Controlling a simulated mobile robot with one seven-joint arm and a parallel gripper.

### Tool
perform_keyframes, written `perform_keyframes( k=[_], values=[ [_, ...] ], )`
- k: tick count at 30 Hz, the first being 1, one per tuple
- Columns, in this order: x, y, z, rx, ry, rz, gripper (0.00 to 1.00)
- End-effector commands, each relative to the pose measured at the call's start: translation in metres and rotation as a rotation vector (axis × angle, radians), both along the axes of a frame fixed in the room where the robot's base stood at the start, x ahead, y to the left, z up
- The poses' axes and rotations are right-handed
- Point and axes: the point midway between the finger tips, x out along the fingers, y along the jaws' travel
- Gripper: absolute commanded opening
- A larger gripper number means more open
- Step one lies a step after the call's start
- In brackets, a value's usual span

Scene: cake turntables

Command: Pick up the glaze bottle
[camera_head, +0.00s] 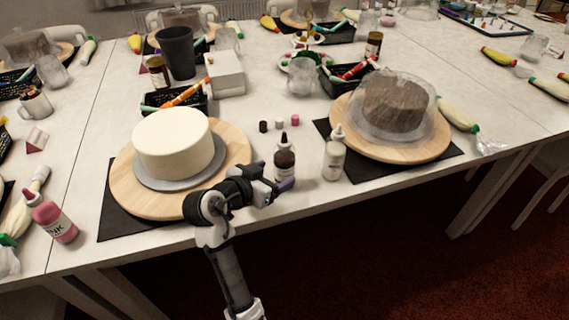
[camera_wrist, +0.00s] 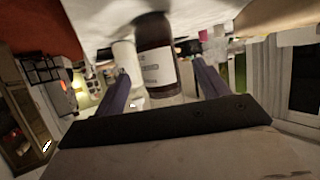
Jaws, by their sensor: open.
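The glaze bottle appears to be the dark brown bottle with a white label and dark pointed cap (camera_head: 284,163), upright near the table's front edge. A white bottle (camera_head: 333,158) stands upright to its right. My gripper (camera_head: 277,180) is open, low at the front left of the dark bottle. In the wrist view the dark bottle (camera_wrist: 155,58) shows between and beyond the two spread fingers (camera_wrist: 160,74), and the white bottle (camera_wrist: 126,62) is just left of it. I cannot tell whether the fingers touch the dark bottle.
A white cake (camera_head: 172,142) sits on a wooden turntable (camera_head: 234,150) to the left. A dark cake under a clear cover (camera_head: 392,105) sits on another turntable (camera_head: 425,152) to the right. Small caps (camera_head: 279,125) lie behind the bottles. A pink bottle (camera_head: 54,221) is far left.

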Motion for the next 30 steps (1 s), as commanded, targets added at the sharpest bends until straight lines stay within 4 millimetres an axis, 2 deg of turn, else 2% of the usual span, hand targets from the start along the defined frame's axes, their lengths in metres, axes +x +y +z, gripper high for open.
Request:
perform_keyframes(
  k=[5,13,21,23,30],
  values=[
    [0.009,-0.008,-0.005,0.000,0.003,-0.001,0.74],
    [0.035,-0.029,-0.022,-0.001,0.002,-0.001,0.74],
    [0.039,-0.031,-0.024,0.001,0.001,0.001,0.74],
    [0.039,-0.031,-0.024,0.000,0.000,0.001,0.68],
    [0.039,-0.031,-0.024,0.000,0.000,0.001,0.38]
  ],
)
